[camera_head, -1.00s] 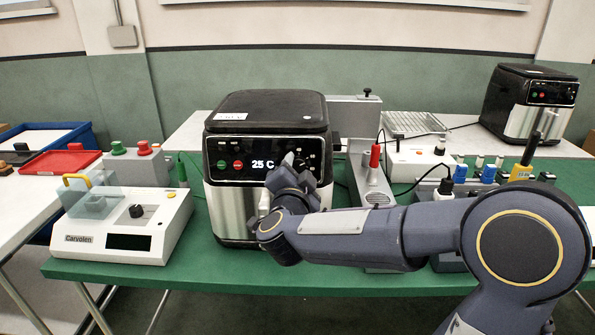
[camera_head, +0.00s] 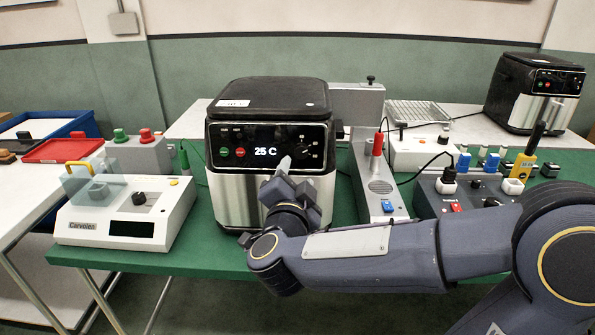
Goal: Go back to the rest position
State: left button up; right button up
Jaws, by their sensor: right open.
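My right gripper (camera_head: 283,168) is in front of the near air fryer (camera_head: 272,130), at the lower edge of its black control panel. Its fingertips point up toward the panel. I see nothing held in it, and I cannot tell whether it touches the fryer. The fryer's display (camera_head: 265,152) reads 25 C, with a green and a red button to its left. My right arm (camera_head: 370,255) comes in from the right, across the front of the green table. The arm and wrist hide the lower right front of the fryer. My left gripper is not in view.
A white Carvolen device (camera_head: 125,222) stands left of the fryer on the green table (camera_head: 215,262). A grey box with a red-handled tool (camera_head: 377,150) and a switch box (camera_head: 450,190) stand to the right. A second fryer (camera_head: 532,95) stands at the back right.

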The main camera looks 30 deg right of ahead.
dwell(0.4)
jog(key=s+a+r+n+y+p, duration=0.2)
jog(key=s+a+n+y+p, duration=0.4)
jog(key=n+y, duration=0.65)
jog(key=s+f+n+g+y+p, duration=0.1)
jog(key=s+f+g, duration=0.3)
jog(key=s, duration=0.4)
jog(key=s+f+n+g, duration=0.1)
jog(key=s+f+g, duration=0.4)
jog(key=s, duration=0.3)
jog(key=shift+s+a+f+y+p, duration=0.25)
jog(key=shift+f+y+p, duration=0.1)
jog(key=shift+f, duration=0.4)
